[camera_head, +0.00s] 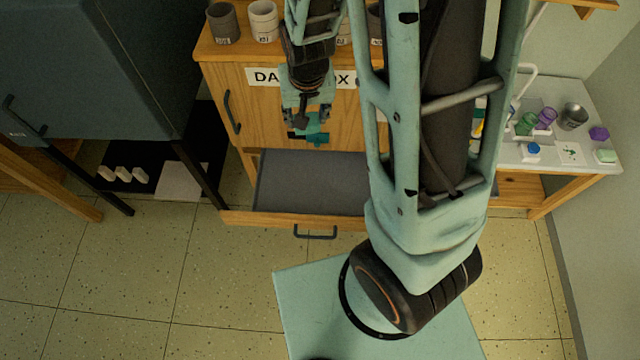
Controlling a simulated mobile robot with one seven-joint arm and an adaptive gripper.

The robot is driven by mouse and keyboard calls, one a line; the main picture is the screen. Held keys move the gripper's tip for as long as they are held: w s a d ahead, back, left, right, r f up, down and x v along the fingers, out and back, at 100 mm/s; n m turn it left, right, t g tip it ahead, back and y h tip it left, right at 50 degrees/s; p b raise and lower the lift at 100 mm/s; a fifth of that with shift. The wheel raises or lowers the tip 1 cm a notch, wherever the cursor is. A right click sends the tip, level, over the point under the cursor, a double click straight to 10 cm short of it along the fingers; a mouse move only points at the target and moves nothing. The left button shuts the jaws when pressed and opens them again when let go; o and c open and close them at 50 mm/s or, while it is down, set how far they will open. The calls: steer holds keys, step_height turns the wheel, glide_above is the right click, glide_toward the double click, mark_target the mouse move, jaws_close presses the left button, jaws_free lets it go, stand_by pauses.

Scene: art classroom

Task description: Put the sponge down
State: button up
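My gripper (308,136) points down in front of the wooden cabinet, above the open drawer. A small dark-teal piece (314,138), which looks like the sponge, sits between its fingertips, clear of the drawer floor. The fingers appear shut on it, though the grip is small and partly hidden by the gripper itself. The open drawer (280,200) has a flat grey bottom, and its visible part looks empty. My arm hides its right part. A small green-and-white block (605,156) lies on the right-hand table.
Several labelled cups (263,20) stand on the cabinet top (215,50). The right table (590,100) holds a metal cup (572,115), purple and green pieces and a blue-topped jar (533,150). A dark cabinet (100,70) is at left, above a shelf with several pale blocks (123,174).

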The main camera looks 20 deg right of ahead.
steer(key=s+a+f+m+b, duration=0.1)
steer(key=s+a+f+b, duration=0.15)
steer(key=f+b, duration=0.65)
steer(key=s+a+f+m+b, duration=0.1)
steer(key=s+a+f+b, duration=0.15)
steer(key=f+b, duration=0.65)
steer(key=b, duration=0.8)
glide_toward(328, 175)
steer(key=shift+w+a+f+h, duration=0.35)
steer(key=shift+w+f+h, duration=0.05)
steer(key=shift+w+f, duration=0.2)
steer(key=shift+w+d+f, duration=0.2)
steer(key=shift+d+f, duration=0.1)
steer(key=shift+f, duration=0.15)
steer(key=shift+f+b, duration=0.7)
steer(key=shift+f, duration=0.65)
steer(key=shift+f, duration=0.1)
steer(key=shift+f, duration=0.15)
steer(key=o, duration=1)
